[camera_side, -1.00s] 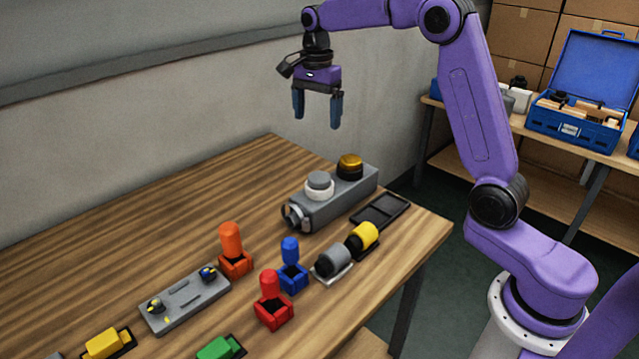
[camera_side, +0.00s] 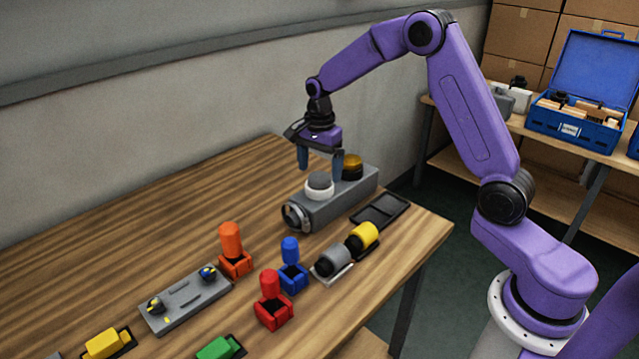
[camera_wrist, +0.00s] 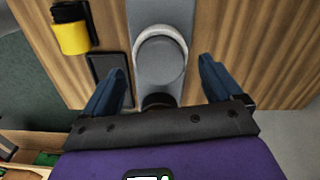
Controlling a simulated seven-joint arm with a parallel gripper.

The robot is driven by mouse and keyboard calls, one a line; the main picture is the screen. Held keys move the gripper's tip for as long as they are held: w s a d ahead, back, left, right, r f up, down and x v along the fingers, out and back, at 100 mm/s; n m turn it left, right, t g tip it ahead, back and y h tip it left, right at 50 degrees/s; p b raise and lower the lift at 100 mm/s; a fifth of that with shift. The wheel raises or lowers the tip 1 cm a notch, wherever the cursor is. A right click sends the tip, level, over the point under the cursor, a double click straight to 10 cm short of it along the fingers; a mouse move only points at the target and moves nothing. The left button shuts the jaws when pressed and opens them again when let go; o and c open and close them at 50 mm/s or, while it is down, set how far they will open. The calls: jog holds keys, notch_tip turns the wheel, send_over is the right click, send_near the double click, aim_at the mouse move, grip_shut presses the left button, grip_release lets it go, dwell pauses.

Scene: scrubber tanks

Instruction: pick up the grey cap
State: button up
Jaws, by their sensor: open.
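The grey cap (camera_side: 319,181) sits on a white ring on top of the grey scrubber tank unit (camera_side: 329,205). In the wrist view the round grey cap (camera_wrist: 160,61) shows ahead of the jaws, roughly between them. My gripper (camera_side: 320,166) is open and empty, with its two blue fingers just above the cap and to either side of it. In the wrist view my gripper (camera_wrist: 160,78) has its fingers wide apart. I cannot tell whether a finger touches anything. A gold and black cap (camera_side: 352,165) stands behind on the same unit, partly behind one finger.
A black tray (camera_side: 380,211) lies to the unit's right. Grey (camera_side: 333,260) and yellow (camera_side: 362,238) cylinders lie in front. Blue (camera_side: 292,266), red (camera_side: 271,302) and orange (camera_side: 234,252) pieces stand nearer.

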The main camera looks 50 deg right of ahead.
notch_tip(320, 180, down, 2)
jog(key=shift+f, duration=0.1)
jog(key=c, duration=1.3)
jog(key=shift+r, duration=0.2)
